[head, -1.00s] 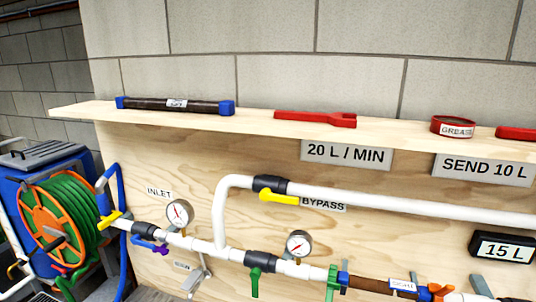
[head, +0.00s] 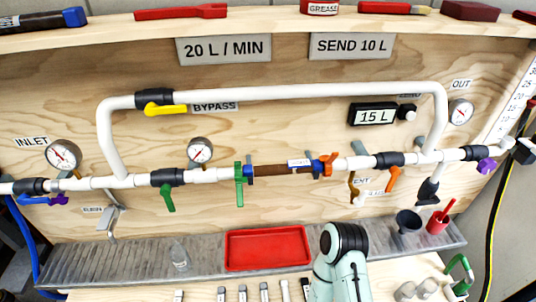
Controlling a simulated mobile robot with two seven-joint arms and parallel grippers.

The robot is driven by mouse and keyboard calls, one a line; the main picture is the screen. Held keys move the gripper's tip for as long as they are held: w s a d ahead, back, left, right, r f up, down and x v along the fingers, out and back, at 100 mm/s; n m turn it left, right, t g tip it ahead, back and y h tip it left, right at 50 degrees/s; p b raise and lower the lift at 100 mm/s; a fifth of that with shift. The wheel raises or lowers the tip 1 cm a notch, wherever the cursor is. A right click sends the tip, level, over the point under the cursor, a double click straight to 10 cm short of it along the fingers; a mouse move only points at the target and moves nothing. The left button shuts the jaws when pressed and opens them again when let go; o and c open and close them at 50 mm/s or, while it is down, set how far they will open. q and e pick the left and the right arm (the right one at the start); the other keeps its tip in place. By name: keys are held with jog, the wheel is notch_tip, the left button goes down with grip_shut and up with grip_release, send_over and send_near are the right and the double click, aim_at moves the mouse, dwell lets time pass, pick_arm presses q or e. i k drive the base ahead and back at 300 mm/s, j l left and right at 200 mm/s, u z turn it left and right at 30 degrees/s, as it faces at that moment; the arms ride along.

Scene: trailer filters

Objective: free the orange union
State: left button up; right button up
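The orange union (head: 328,164) sits on the white pipe at the right end of a brown filter cartridge (head: 284,170), with its orange lugs sticking out. A blue collar lies beside it on the cartridge side. A green union (head: 240,173) with a long handle stands at the cartridge's left end, next to another blue collar. Neither gripper's fingers show.
An orange-handled valve (head: 392,178) is right of the union, and a green-handled valve (head: 167,196) is left of the cartridge. A yellow-handled bypass valve (head: 160,108) is above. A red tray (head: 268,248) lies below the cartridge.

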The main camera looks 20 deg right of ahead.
aim_at(327, 160)
jog(key=z, duration=1.45)
